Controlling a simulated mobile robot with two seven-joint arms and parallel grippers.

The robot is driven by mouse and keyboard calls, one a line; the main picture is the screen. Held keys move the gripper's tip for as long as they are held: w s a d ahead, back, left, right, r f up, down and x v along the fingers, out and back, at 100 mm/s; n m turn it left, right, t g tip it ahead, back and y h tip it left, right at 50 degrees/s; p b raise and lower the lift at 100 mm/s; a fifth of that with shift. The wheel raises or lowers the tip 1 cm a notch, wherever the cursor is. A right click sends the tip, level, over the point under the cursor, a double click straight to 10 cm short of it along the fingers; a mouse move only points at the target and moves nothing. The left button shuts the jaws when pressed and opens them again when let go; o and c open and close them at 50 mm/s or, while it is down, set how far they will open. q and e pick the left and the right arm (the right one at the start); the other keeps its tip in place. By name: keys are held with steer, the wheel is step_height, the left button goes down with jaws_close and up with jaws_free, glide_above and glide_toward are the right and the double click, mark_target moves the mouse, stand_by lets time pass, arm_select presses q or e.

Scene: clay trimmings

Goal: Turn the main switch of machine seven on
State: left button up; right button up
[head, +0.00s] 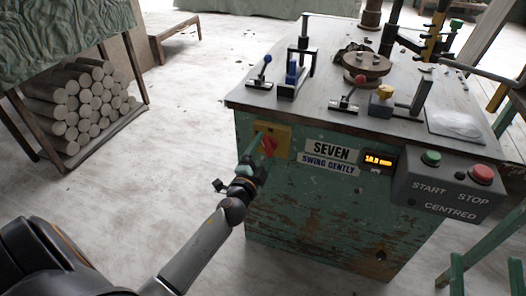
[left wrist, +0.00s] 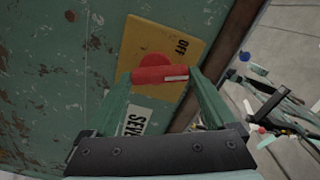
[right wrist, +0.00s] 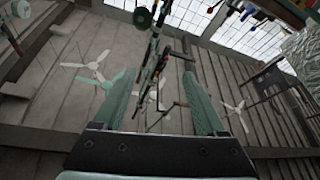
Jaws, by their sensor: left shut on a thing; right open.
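The main switch is a red rotary handle (head: 268,146) on a yellow plate (head: 284,133) on the green front of machine seven (head: 330,215). In the left wrist view the handle (left wrist: 160,75) lies across the yellow plate (left wrist: 168,40), where the word OFF shows; any other marking is hidden. My left gripper (head: 262,150) is shut on the handle, one finger at each end of it. A "SEVEN" label (head: 331,149) is right of the switch. My right gripper (right wrist: 163,85) is open and empty, seen only in its wrist view, facing the ceiling.
A grey box with a green START button (head: 431,158) and a red STOP button (head: 482,174) juts from the machine's right front, beside a lit display (head: 378,160). Levers and clamps stand on the tabletop (head: 300,103). Stacked clay rolls (head: 85,100) lie at left. Floor between is clear.

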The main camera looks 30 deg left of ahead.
arm_select(q)
steer(key=m, duration=0.3)
steer(key=shift+m, duration=0.3)
steer(key=shift+d+m, duration=0.1)
steer(key=shift+m, duration=0.4)
arm_select(e)
steer(key=shift+w+d+f+m+h, duration=0.1)
steer(key=shift+w+f+m+h, duration=0.25)
steer(key=shift+f, duration=0.2)
steer(key=shift+s+f+g, duration=0.1)
steer(key=shift+f+g, duration=0.05)
steer(key=shift+g, duration=0.15)
arm_select(q)
steer(key=o, duration=1.1)
steer(key=shift+c, duration=0.2)
steer(key=b+v, duration=0.1)
steer(key=v, duration=1.1)
steer(key=shift+s, duration=0.3)
arm_select(e)
steer(key=s+r+n+t+y, duration=0.1)
steer(key=s+r+n+y, duration=0.2)
steer(key=r, duration=0.3)
steer(key=shift+a+r+t+y, duration=0.15)
steer(key=shift+a+t+y, duration=0.2)
steer(key=shift+t, duration=0.05)
